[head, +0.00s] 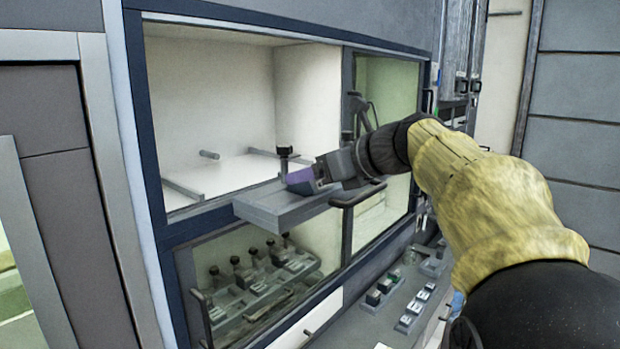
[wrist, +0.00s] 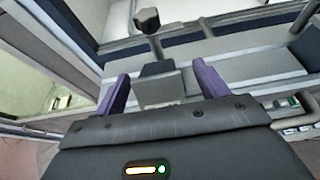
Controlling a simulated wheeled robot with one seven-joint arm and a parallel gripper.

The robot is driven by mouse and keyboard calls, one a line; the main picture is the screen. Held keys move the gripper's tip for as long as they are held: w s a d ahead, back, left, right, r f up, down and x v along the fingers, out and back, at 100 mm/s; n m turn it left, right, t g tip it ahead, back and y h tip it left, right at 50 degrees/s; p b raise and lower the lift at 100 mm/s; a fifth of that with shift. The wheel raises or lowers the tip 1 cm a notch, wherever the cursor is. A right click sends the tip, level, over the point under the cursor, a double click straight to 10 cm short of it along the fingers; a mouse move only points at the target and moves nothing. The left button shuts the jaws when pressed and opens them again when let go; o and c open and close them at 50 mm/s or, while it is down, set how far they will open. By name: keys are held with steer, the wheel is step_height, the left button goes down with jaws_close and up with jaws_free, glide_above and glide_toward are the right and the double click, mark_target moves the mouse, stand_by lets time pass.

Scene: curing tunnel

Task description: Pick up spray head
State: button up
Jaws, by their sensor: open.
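The spray head looks like a dark knob on a short stem; the knob (head: 285,151) shows just beyond my gripper tips in the head view, over the grey ledge (head: 275,212). In the wrist view the dark knob (wrist: 147,20) stands ahead of the fingertips, with a dark and grey block (wrist: 158,85) below it, between the purple fingers. My gripper (head: 303,180) is open, its fingers on either side of that block; it also shows in the wrist view (wrist: 160,82). I cannot tell whether the fingers touch the block. The fingers hide its lower part in the head view.
The upper bay (head: 215,100) behind the ledge is open, with short grey rods. Below, a rack (head: 262,292) holds several similar dark-knobbed pieces behind the frame. A dark bar handle (head: 358,194) lies close under my wrist. Small blocks (head: 382,286) stand on the lower right counter.

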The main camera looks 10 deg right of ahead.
steer(key=p+x, duration=0.1)
steer(key=x, duration=0.2)
steer(key=shift+w+a, duration=0.2)
steer(key=shift+a, duration=0.2)
steer(key=shift+s+d, duration=0.15)
steer(key=shift+s, duration=0.1)
steer(key=shift+w, duration=0.1)
steer(key=shift+w, duration=0.1)
steer(key=c, duration=1.3)
steer(key=shift+r, duration=0.2)
step_height(320, 180, up, 18)
steer(key=p, duration=0.2)
steer(key=shift+f+p, duration=0.1)
steer(key=shift+p, duration=0.25)
